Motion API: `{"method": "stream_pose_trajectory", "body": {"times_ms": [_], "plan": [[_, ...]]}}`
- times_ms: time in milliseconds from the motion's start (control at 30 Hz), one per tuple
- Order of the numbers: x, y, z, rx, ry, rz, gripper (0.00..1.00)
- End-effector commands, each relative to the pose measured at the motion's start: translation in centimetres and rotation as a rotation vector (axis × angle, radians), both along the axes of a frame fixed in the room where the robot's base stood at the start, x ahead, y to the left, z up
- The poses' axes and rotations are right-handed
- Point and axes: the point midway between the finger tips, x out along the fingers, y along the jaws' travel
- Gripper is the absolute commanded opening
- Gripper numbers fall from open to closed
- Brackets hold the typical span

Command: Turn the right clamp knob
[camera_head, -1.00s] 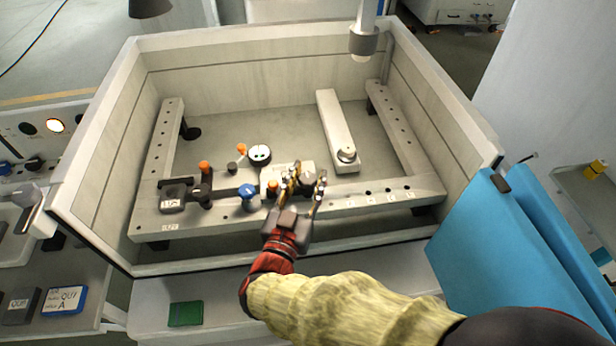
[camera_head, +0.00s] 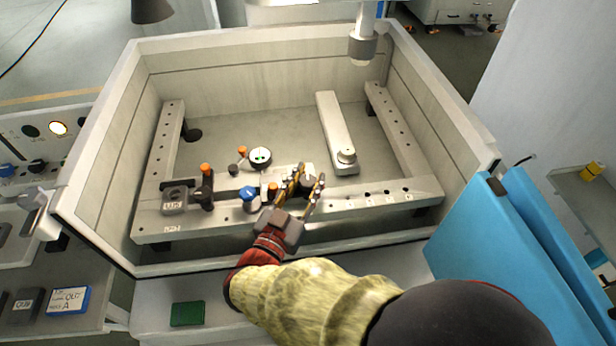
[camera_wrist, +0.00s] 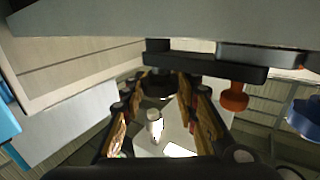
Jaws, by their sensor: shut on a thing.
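The right clamp knob (camera_head: 307,183) is a dark round knob at the right end of the clamp on the front rail of the tank. My gripper (camera_head: 308,178) reaches over the front wall, with one finger on each side of this knob, closed on it. In the wrist view the dark knob (camera_wrist: 158,84) shows between the fingertips, partly hidden by them. The clamp's pale block (camera_head: 290,172) lies just left of the gripper. An orange-topped knob (camera_head: 272,187) stands left of the fingers, and it also shows in the wrist view (camera_wrist: 234,97).
A blue knob (camera_head: 249,194), another orange-topped post (camera_head: 206,169) and a round dial (camera_head: 260,156) stand to the left. The nozzle head (camera_head: 362,46) hangs above the back right. The front rail (camera_head: 360,202) is clear right of my gripper. Blue panels (camera_head: 480,235) stand at the right.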

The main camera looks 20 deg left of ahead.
Motion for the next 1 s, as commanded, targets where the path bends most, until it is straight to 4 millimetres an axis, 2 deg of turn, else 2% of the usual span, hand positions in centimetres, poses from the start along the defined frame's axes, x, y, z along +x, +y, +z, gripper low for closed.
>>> {"method": "stream_pose_trajectory", "body": {"times_ms": [300, 333, 667, 1000], "plan": [[-0.02, 0.05, 0.01, 0.0, -0.001, -0.007, 0.04], [-0.02, 0.05, 0.01, -0.001, -0.001, -0.007, 0.31], [-0.02, 0.02, 0.0, -0.001, -0.001, -0.007, 0.49], [-0.29, 0.06, -0.01, -0.001, 0.0, -0.006, 0.5]]}}
